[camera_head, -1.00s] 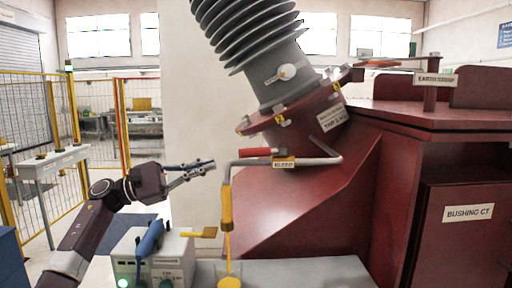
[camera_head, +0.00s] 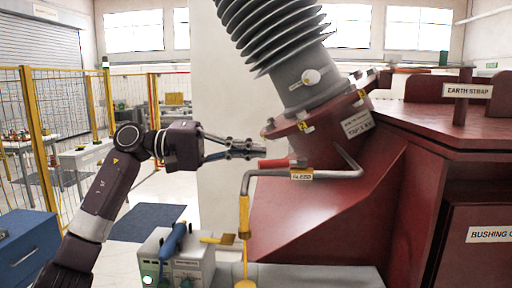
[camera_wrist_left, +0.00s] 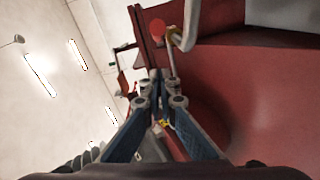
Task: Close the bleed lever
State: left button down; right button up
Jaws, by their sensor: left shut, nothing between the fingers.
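The bleed lever is a short red handle (camera_head: 276,163) on a grey bent pipe (camera_head: 330,174), beside a "BLEED" tag (camera_head: 302,174). It lies roughly along the horizontal pipe, its free end pointing left. In the wrist view a round red end (camera_wrist_left: 158,27), probably the lever's, shows beyond the fingers. My left gripper (camera_head: 262,150) is shut and empty, just above and left of the lever's free end; I cannot tell if they touch. The gripper also shows in the wrist view (camera_wrist_left: 155,78). My right gripper is not in view.
The pipe drops to a yellow sleeve (camera_head: 244,216) with a thin yellow stream below. A grey instrument box (camera_head: 185,262) with a blue-handled tool (camera_head: 173,240) stands below my arm. The red transformer tank (camera_head: 330,220) fills the right side, with the ribbed bushing (camera_head: 275,40) above.

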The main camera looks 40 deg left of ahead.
aim_at(284, 163)
pick_arm(q)
jog(key=shift+s+d+f, duration=0.2)
jog(key=shift+s+d, duration=0.4)
jog(key=shift+s, duration=0.05)
jog(key=shift+s+d+f, duration=0.15)
jog(key=shift+s+d, duration=0.4)
jog(key=shift+s, duration=0.05)
jog(key=shift+a, duration=0.1)
